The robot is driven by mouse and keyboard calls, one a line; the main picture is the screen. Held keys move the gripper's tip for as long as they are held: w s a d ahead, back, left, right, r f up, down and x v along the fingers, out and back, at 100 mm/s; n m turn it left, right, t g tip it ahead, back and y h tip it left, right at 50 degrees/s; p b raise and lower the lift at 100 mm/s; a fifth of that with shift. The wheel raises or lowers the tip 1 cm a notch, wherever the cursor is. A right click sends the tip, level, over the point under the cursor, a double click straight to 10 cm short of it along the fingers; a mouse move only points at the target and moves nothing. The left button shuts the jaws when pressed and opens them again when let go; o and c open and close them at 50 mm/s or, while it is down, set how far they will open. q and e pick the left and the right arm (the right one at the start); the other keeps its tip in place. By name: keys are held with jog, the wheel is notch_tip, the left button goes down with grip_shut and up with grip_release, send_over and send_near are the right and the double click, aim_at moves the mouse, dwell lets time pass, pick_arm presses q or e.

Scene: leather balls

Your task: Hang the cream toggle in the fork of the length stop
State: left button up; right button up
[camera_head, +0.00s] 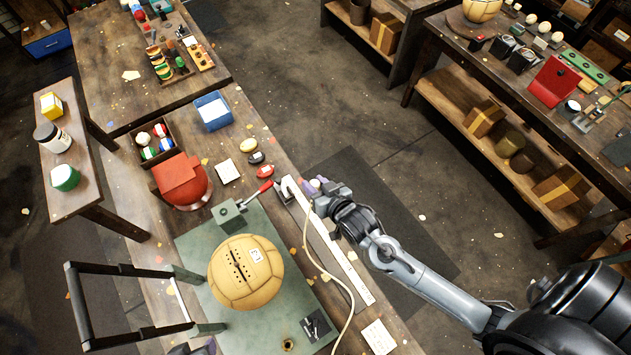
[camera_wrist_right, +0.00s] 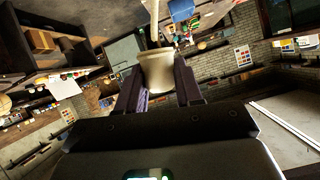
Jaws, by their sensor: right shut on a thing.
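My right gripper (camera_head: 318,188) is shut on the cream toggle, above the far end of the long white strip. The toggle (camera_wrist_right: 157,75) is a small cream cup shape between the dark fingers in the right wrist view, with a pale cord rising from it. In the head view the toggle is mostly hidden by the fingers. The white strip (camera_head: 345,262), which looks like the length stop, lies along the bench's right edge. Purplish fingertips, likely my left gripper (camera_head: 192,349), show only at the bottom edge.
A tan leather ball (camera_head: 246,272) rests on a green mat (camera_head: 205,243). A grey block with a red-handled lever (camera_head: 230,214) stands close left of my right gripper.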

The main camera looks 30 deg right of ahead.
jog(key=w+f+m+h+b, duration=0.1)
jog(key=w+f+b, duration=0.1)
jog(key=f+b, duration=0.3)
jog(key=w+f+b, duration=0.2)
jog(key=w+f, duration=0.1)
jog(key=f, duration=0.3)
jog(key=b, duration=0.9)
send_over(288, 187)
jog(key=s, duration=0.2)
notch_tip(288, 187, down, 4)
jog(key=f+b, duration=0.2)
jog(key=shift+w+a+f+h+b, duration=0.2)
jog(key=shift+a+h+b, duration=0.1)
jog(key=shift+b, duration=0.1)
pick_arm(q)
jog(key=shift+d+f+b, duration=0.2)
jog(key=shift+f+b, duration=0.8)
jog(key=shift+f, duration=9.7)
pick_arm(e)
jog(key=shift+f+m, duration=0.3)
jog(key=shift+f, duration=0.6)
pick_arm(q)
jog(key=shift+a+r+p, duration=0.2)
jog(key=shift+r+p, duration=0.2)
jog(key=shift+p, duration=0.05)
pick_arm(e)
jog(key=shift+s, duration=0.25)
pick_arm(q)
jog(key=shift+d+r, duration=0.1)
jog(key=shift+d, duration=0.1)
